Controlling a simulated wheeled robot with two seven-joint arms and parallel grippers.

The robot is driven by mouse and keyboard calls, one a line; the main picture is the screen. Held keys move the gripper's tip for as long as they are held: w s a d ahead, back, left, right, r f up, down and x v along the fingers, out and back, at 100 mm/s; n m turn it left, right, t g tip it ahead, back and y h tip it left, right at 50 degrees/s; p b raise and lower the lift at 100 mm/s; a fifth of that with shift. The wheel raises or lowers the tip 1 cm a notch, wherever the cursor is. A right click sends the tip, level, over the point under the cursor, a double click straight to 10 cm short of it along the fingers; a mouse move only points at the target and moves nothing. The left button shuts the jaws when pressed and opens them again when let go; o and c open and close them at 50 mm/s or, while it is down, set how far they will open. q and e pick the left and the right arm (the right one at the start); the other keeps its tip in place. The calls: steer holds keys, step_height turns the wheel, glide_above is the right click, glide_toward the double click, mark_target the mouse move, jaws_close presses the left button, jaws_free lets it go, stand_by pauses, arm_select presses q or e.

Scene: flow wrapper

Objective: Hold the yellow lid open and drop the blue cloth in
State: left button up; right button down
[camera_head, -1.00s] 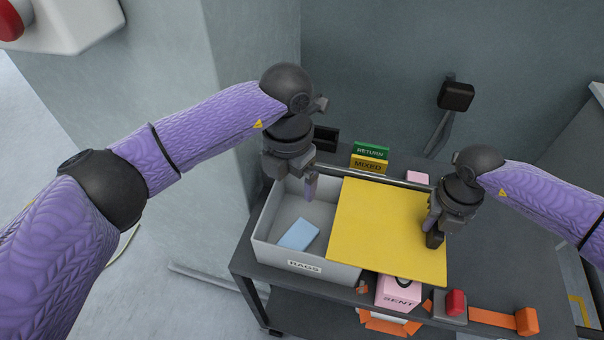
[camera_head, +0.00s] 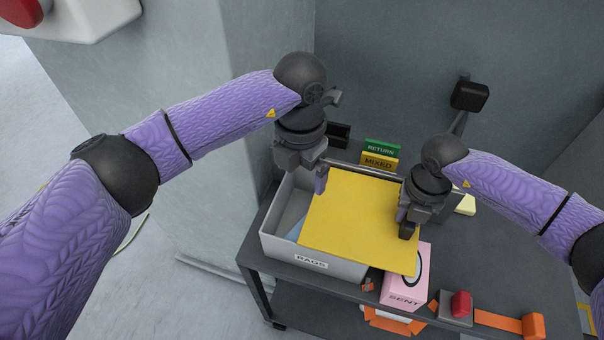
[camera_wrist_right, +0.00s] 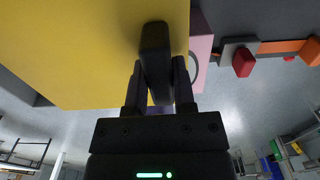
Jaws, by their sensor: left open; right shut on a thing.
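The yellow lid (camera_head: 350,222) lies over most of the grey bin (camera_head: 312,265) labelled RAGS, leaving a gap along its left side. The blue cloth (camera_head: 294,231) lies inside the bin, mostly hidden under the lid. My right gripper (camera_head: 407,226) is shut on the lid's black handle, which also shows in the right wrist view (camera_wrist_right: 155,60). My left gripper (camera_head: 320,180) is open, pointing down at the lid's back left corner. It holds nothing that I can see.
A pink SENT box (camera_head: 402,296) stands right of the bin on the dark cart top (camera_head: 470,250). A red button (camera_head: 461,304) and orange blocks (camera_head: 533,326) are at the front right. Green RETURN and yellow MIXED signs (camera_head: 378,163) stand behind.

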mark_target(368, 215)
steer(key=a, duration=0.2)
steer(key=w+a+b, duration=0.1)
steer(key=a, duration=0.1)
steer(key=w+a, duration=0.1)
steer(key=a, duration=0.2)
steer(key=shift+w+a, duration=0.1)
steer(key=shift+c, duration=1.8)
jaws_free()
